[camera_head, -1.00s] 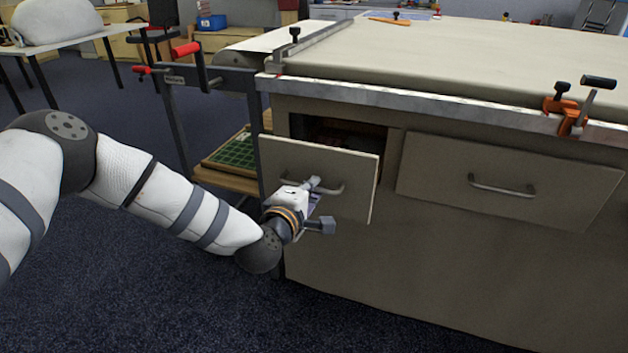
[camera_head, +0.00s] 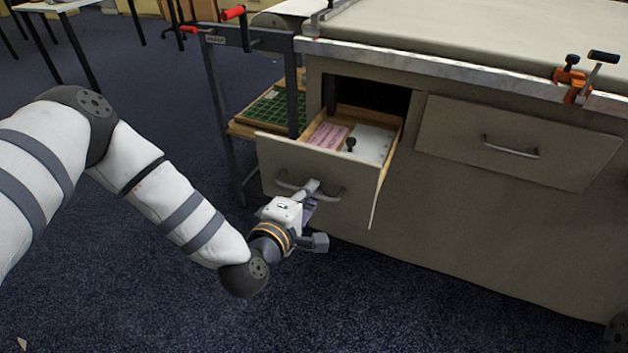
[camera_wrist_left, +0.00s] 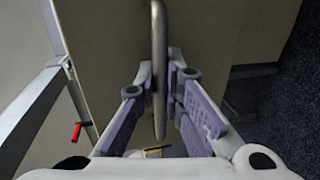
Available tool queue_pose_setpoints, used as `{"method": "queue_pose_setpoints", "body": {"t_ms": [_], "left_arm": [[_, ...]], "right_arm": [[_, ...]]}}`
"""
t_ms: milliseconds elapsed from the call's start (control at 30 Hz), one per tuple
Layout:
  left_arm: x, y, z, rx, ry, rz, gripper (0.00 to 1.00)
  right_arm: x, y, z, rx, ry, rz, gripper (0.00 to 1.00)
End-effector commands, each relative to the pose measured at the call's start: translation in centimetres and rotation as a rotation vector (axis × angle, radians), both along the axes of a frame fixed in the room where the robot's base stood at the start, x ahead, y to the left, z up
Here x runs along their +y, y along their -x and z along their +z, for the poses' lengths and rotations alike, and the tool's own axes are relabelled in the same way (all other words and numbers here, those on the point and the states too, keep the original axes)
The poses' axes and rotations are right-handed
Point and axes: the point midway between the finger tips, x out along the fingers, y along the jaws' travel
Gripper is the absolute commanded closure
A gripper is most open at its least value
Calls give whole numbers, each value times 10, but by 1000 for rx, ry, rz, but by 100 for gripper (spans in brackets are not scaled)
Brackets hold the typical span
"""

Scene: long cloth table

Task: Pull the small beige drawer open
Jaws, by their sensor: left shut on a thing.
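The small beige drawer (camera_head: 350,207) is pulled part way out of the cabinet, on the left of its front. Its inside shows pink papers, a white sheet and a small dark knob. My left gripper (camera_head: 311,188) is shut on the drawer's metal handle (camera_head: 334,193). In the left wrist view the handle (camera_wrist_left: 159,45) runs between the two fingers (camera_wrist_left: 160,90), with the drawer front (camera_wrist_left: 105,40) behind it. My right gripper is not in view.
A second, closed drawer (camera_head: 515,145) is on the right. An orange clamp (camera_head: 572,82) grips the table edge above it. A dark frame with red-handled clamps (camera_head: 234,13) stands at the left. The carpet (camera_head: 400,310) in front is clear.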

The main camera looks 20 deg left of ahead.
Motion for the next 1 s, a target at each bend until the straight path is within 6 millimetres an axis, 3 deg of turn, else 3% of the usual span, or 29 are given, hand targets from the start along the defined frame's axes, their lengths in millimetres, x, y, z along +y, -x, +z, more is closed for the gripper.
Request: {"method": "queue_pose_setpoints", "body": {"t_ms": [433,467,533,867,1000], "left_arm": [[1,3,0,-2,0,2,100],[1,3,0,-2,0,2,87],[1,3,0,-2,0,2,71],[0,6,0,0,0,1,71],[1,33,5,3,3,0,71]], "right_arm": [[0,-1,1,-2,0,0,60],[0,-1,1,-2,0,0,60],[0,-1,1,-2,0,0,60],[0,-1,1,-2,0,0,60],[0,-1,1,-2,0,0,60]]}}
